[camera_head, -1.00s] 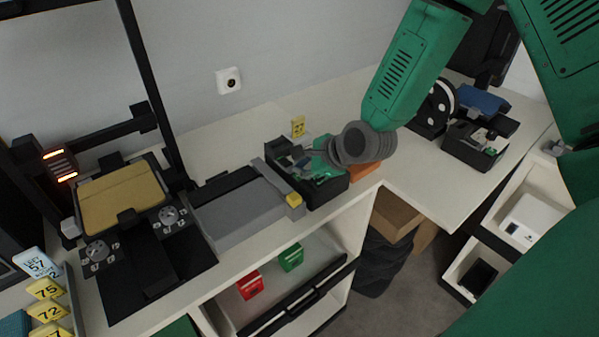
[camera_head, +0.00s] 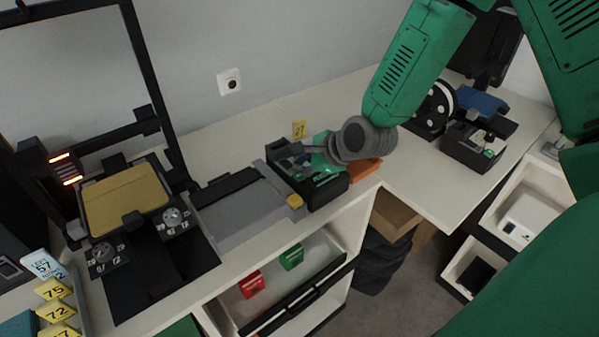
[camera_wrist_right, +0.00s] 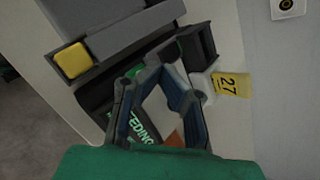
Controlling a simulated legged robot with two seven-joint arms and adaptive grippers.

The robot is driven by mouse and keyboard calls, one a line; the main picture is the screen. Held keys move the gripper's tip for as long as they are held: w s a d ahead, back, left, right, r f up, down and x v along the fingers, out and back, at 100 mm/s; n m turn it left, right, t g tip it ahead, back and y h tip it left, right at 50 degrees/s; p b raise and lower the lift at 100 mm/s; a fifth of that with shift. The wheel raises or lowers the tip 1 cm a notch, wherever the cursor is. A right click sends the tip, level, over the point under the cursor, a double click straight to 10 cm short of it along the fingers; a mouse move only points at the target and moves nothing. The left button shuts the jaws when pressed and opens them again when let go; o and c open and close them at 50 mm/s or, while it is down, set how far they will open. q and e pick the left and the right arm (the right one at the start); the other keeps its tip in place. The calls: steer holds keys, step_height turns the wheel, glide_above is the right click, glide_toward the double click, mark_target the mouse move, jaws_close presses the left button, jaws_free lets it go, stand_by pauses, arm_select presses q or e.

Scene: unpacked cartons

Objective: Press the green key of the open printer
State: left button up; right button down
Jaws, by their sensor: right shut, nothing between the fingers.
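The open printer (camera_head: 318,192) is a black box with its lid off and greenish parts inside, on the white counter. It also shows in the right wrist view (camera_wrist_right: 95,95), partly behind my fingers, with the lit word "FEEDING" (camera_wrist_right: 145,129) on it. My right gripper (camera_head: 303,151) reaches in from the right, low over the printer's back part. In the right wrist view its fingers (camera_wrist_right: 163,68) are shut and empty, over the printer. I cannot tell whether they touch it. The green key is not clearly distinguishable; my fingers cover part of the printer. My left gripper is not in view.
A grey unit with a yellow button (camera_head: 294,201) stands left of the printer. A yellow "27" tag (camera_head: 299,129) stands behind it; an orange piece (camera_head: 364,171) lies right. Another black device (camera_head: 470,150) stands farther right. Red (camera_head: 252,284) and green (camera_head: 291,257) boxes sit below.

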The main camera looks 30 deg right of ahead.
mark_target(301, 175)
step_height(301, 175, up, 5)
steer(key=p, duration=0.4)
steer(key=shift+r+p, duration=0.1)
steer(key=shift+p, duration=0.2)
stand_by(0.6)
